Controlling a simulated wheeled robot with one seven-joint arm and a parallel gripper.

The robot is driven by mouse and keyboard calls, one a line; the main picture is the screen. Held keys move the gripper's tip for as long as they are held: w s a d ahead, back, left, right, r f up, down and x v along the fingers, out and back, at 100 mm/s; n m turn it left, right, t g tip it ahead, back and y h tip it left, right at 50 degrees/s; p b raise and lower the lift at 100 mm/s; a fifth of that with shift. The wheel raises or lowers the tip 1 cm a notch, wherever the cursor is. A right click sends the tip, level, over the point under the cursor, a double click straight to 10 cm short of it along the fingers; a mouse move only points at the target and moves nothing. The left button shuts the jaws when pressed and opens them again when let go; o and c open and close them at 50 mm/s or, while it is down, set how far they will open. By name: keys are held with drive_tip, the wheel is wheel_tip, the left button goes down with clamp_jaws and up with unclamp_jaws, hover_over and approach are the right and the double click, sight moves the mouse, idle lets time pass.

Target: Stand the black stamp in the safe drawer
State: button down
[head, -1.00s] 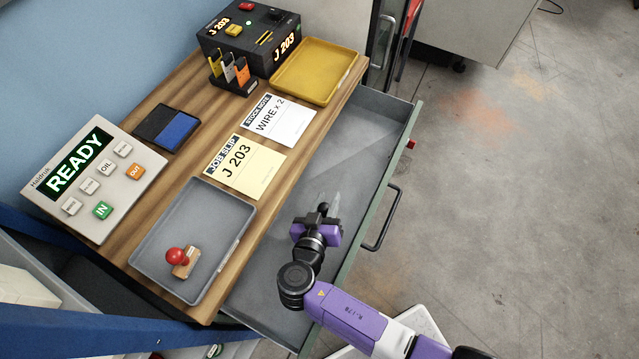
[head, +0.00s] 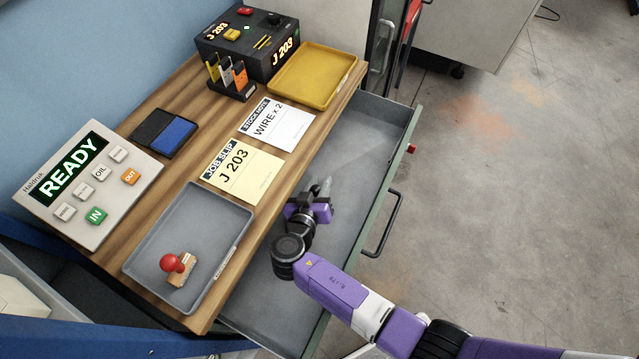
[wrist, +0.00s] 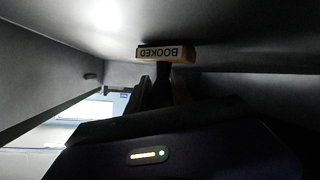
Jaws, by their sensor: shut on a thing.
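The stamp (wrist: 165,53) shows in the wrist view as a light wooden base marked BOOKED with a dark handle. My gripper (wrist: 160,88) is shut on the handle. The base is beyond the fingertips, close to a grey drawer surface; I cannot tell whether it touches. In the head view my gripper (head: 325,188) is inside the open grey drawer (head: 365,155), near its desk side, and I cannot make out the stamp's base there. The stamp's underside is hidden.
A red-knobbed stamp (head: 181,268) lies in the grey tray (head: 213,205) on the desk. The desk edge (head: 283,192) borders the drawer on the left, and the green-edged drawer front (head: 372,232) on the right. The drawer's far end is clear.

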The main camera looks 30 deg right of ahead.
drive_tip(key=shift+f, duration=0.15)
drive_tip(key=c, duration=1.1)
unclamp_jaws()
drive_tip(key=shift+c, duration=0.2)
drive_tip(key=b+v, duration=0.1)
drive_tip(key=v, duration=1.1)
drive_tip(key=shift+r+b, duration=0.25)
drive_tip(key=shift+b, duration=0.05)
drive_tip(key=shift+d, duration=0.15)
